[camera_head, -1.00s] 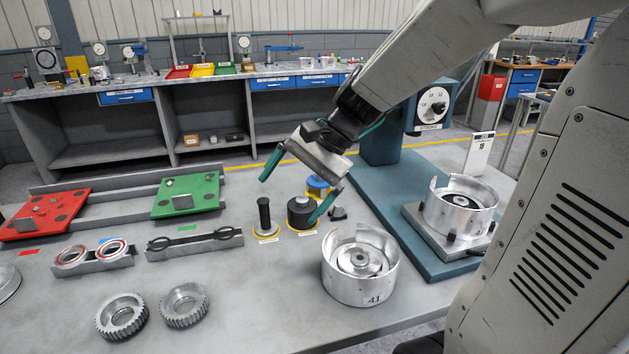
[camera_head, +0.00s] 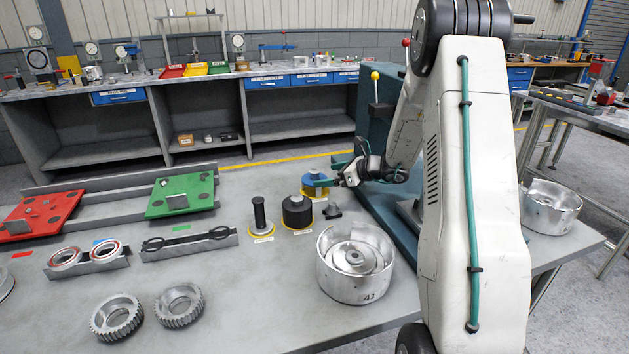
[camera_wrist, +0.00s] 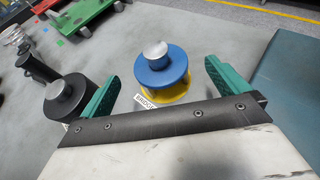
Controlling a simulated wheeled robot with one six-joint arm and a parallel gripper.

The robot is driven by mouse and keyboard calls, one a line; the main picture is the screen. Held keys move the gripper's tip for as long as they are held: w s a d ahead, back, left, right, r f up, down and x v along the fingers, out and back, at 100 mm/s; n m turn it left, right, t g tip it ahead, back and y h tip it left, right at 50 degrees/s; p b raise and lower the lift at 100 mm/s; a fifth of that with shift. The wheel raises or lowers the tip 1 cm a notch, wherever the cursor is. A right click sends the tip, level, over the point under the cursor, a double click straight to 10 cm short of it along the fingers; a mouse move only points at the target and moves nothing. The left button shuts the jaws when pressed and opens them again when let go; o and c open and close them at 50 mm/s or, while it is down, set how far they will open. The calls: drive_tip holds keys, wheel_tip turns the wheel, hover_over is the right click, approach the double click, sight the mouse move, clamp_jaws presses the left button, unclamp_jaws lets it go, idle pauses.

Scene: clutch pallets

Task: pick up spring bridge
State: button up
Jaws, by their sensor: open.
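The spring bridge (camera_wrist: 158,75) appears to be the blue round piece with a silver knob on a yellow base. In the wrist view it stands upright beyond and between my fingertips, with a partly legible white label in front. In the head view the blue piece (camera_head: 312,193) is behind the black cylinder, partly covered by a finger. My gripper (camera_wrist: 163,76) is open and empty, with its teal fingers to either side of the blue piece and no clear contact. My gripper also shows in the head view (camera_head: 321,170).
A black cylinder (camera_head: 297,214) stands close to the blue piece, beside my left finger in the wrist view. A black-handled tool (camera_head: 260,215) is left of it. A silver drum (camera_head: 352,285) stands in front. A teal press base (camera_wrist: 292,85) lies to the right.

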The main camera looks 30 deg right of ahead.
sight(319, 175)
drive_tip(key=x, duration=0.6)
drive_tip(key=shift+w+a+r, duration=0.1)
drive_tip(key=shift+a, duration=0.05)
drive_tip(key=c, duration=1.3)
